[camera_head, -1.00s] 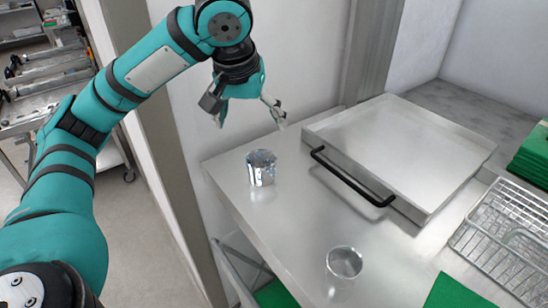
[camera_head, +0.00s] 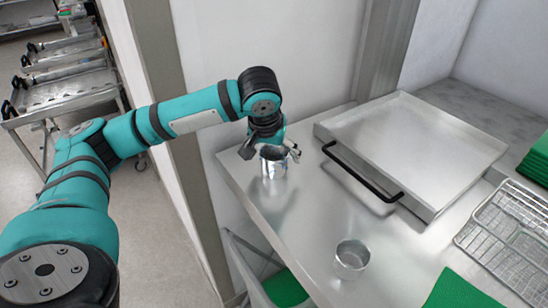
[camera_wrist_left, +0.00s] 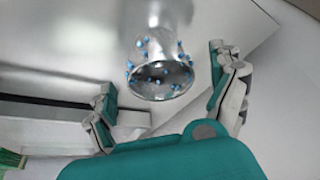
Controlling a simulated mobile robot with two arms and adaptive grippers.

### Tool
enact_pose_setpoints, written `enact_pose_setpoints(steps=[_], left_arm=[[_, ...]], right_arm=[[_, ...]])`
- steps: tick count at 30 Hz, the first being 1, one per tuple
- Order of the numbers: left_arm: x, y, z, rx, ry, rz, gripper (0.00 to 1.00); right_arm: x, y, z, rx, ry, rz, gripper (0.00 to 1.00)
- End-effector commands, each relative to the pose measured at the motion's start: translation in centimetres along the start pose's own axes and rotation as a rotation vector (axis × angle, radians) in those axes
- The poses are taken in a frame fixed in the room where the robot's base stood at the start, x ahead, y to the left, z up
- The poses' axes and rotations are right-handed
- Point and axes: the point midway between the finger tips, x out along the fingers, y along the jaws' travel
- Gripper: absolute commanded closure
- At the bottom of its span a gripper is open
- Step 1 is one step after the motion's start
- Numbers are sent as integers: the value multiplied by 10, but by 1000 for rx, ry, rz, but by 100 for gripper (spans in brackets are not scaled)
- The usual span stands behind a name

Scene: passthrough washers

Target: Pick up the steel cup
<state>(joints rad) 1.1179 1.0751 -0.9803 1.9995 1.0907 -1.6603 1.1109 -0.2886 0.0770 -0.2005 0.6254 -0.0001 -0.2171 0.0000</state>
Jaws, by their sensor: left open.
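A shiny steel cup (camera_head: 272,170) stands upright near the far left corner of the steel counter (camera_head: 300,225). In the left wrist view the cup (camera_wrist_left: 166,42) has blue specks around its rim, and its mouth faces the camera. My left gripper (camera_head: 271,153) is open and down at the cup, with one finger on each side of it. In the left wrist view the fingers (camera_wrist_left: 163,75) stand apart from the cup, with a gap on both sides. A second metal cup (camera_head: 352,262) stands nearer the front of the counter. My right gripper is out of view.
A shallow steel tray (camera_head: 425,150) with a black handle (camera_head: 360,173) lies right of the cup. A wire rack (camera_head: 510,235) and green cloths (camera_head: 465,290) are at the right. A wall rises close behind the cup. The counter between the two cups is clear.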

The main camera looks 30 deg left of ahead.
Motion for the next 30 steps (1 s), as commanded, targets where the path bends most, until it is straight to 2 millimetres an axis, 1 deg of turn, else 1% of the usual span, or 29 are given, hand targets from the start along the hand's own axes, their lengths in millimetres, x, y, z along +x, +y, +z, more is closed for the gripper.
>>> enact_pose_setpoints(steps=[1,3,6,9,13,27,30], left_arm=[[5,0,0,-1,-4,-2,7],[14,0,0,-1,-2,-1,7],[21,0,0,0,-1,0,7],[23,0,0,0,1,0,7],[23,0,0,0,1,1,7],[22,0,0,0,1,1,68],[22,0,0,0,1,1,69]], right_arm=[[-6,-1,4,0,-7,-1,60],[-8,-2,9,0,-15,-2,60],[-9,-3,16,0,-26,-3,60],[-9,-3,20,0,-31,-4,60],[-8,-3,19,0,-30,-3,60],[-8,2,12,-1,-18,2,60],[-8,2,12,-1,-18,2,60]])
